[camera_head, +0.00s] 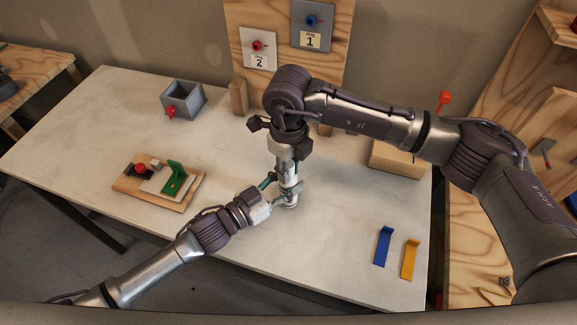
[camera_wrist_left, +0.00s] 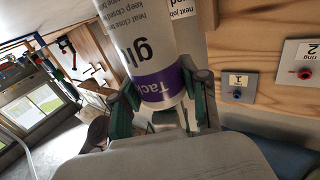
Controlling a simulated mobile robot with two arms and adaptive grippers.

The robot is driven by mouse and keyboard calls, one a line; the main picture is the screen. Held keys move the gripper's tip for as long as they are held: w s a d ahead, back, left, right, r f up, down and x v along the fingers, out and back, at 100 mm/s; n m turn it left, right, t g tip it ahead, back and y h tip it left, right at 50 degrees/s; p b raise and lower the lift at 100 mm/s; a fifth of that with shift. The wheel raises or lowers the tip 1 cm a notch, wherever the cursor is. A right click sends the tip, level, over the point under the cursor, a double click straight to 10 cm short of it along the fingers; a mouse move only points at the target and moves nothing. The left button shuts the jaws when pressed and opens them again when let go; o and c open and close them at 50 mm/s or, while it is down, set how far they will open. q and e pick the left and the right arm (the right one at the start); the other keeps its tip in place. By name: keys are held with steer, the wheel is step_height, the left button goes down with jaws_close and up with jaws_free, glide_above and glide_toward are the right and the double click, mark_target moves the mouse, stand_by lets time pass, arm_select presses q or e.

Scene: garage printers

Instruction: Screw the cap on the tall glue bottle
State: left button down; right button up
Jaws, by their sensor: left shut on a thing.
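The white glue bottle (camera_head: 291,204) with a purple label band stands upright on the pale table. It fills the upper middle of the left wrist view (camera_wrist_left: 146,42), where part of its lettering reads "glu". My left gripper (camera_head: 284,191) is shut around the bottle from the left, with a finger on each side in the left wrist view (camera_wrist_left: 163,98). My right gripper (camera_head: 289,160) points straight down over the bottle's top. Its fingers are small and mostly covered by its own wrist, so I cannot tell if they are shut. The cap and the bottle's mouth are hidden there.
A grey open box (camera_head: 183,100) stands at the back left. A wooden board with a green bracket (camera_head: 173,178) lies left. Blue (camera_head: 383,246) and yellow (camera_head: 410,259) brackets lie front right. A peg panel (camera_head: 275,45) stands behind.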

steer(key=o, duration=0.4)
steer(key=shift+r, duration=2.3)
steer(key=shift+c, duration=0.2)
step_height(320, 180, up, 2)
steer(key=n, duration=0.7)
steer(key=r+n, duration=0.1)
steer(key=n, duration=0.1)
steer(key=shift+r, duration=0.2)
